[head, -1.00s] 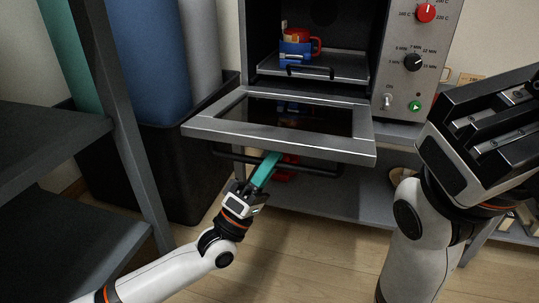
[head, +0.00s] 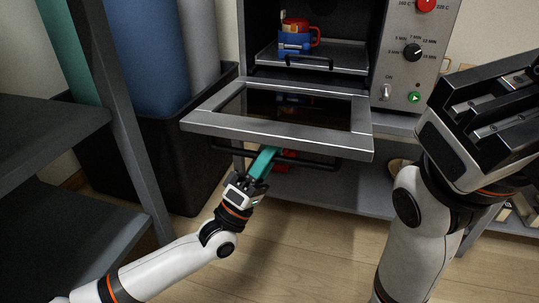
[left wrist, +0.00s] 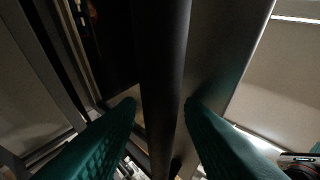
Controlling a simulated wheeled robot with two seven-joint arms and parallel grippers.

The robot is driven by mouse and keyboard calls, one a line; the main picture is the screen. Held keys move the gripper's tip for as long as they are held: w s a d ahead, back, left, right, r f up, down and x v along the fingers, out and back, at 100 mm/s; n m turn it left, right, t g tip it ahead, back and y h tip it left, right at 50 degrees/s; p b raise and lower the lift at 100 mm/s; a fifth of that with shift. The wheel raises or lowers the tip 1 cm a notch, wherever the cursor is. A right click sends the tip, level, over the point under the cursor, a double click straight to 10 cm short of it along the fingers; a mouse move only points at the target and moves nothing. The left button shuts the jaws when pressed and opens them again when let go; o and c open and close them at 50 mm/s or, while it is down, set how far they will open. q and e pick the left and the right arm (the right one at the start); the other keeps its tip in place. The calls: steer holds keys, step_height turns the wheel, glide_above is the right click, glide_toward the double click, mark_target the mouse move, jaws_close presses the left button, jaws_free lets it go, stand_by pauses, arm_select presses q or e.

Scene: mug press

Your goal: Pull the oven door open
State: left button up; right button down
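The oven door (head: 290,131) is hinged down and lies about flat, with a grey frame and dark glass. Its dark bar handle (head: 318,163) hangs along the underside near the front edge. My left gripper (head: 264,157) is under the front edge at the handle, its teal fingers partly hidden.
Inside the oven, a blue and red mug (head: 297,38) stands on a tray (head: 330,55). The control panel (head: 415,60) is at the right. A dark shelf unit (head: 50,150) and black bin (head: 190,170) stand left. Floor (head: 290,240) below the door is clear.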

arm_select(q)
steer(key=p+v, duration=0.4)
steer(key=v, duration=0.8)
